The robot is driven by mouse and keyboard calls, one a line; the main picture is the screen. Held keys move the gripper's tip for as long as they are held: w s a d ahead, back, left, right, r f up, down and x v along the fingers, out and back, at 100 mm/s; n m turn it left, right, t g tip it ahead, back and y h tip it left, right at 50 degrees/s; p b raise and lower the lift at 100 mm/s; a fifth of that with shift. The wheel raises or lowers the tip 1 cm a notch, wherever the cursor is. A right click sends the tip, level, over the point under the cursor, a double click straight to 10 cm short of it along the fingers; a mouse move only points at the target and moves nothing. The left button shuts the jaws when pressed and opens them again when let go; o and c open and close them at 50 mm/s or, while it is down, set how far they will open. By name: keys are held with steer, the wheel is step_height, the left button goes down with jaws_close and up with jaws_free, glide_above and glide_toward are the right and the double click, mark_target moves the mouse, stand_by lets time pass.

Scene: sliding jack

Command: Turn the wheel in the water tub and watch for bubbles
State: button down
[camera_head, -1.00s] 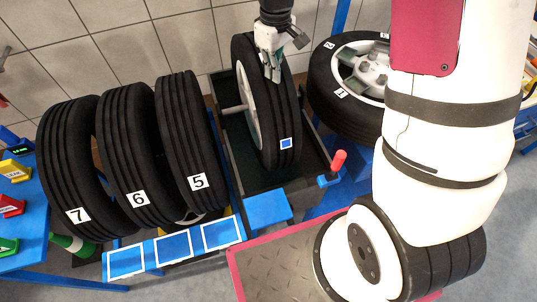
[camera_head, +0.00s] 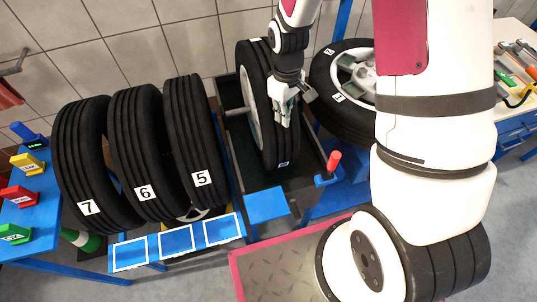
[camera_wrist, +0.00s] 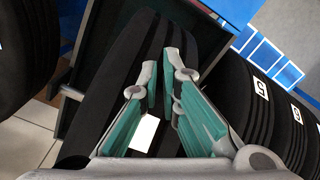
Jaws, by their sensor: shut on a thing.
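The wheel (camera_head: 248,65) stands upright in the dark water tub (camera_head: 247,180), its black tread facing me. A small blue-and-white mark shows low on the tread, and a pale mark at its top. My gripper (camera_head: 284,118) is at the front of the tread, about halfway up. In the wrist view my gripper (camera_wrist: 161,82) has its two teal-padded fingers close together against the tread of the wheel (camera_wrist: 112,90). A white patch on the tread shows between the fingers. My gripper is shut on the wheel. I can make out no bubbles.
Tyres 7 (camera_head: 85,165), 6 (camera_head: 145,145) and 5 (camera_head: 190,140) stand in a rack on the left. Another wheel (camera_head: 330,90) lies right of the tub. A red-handled lever (camera_head: 333,162) stands at the tub's front right corner. A blue step (camera_head: 267,204) is in front.

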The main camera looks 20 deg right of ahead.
steer(key=shift+w+a+t, duration=0.25)
steer(key=shift+w+t, duration=0.05)
steer(key=shift+w, duration=0.6)
steer(key=s+p, duration=0.1)
steer(key=s+r+p, duration=0.1)
steer(key=s, duration=0.1)
steer(key=s+r+p, duration=0.1)
steer(key=shift+s+d, duration=0.1)
steer(key=shift+s, duration=0.15)
steer(key=shift+r, duration=0.1)
step_height(320, 180, up, 10)
steer(key=shift+r, duration=0.15)
steer(key=b, duration=1.1)
glide_above(264, 55)
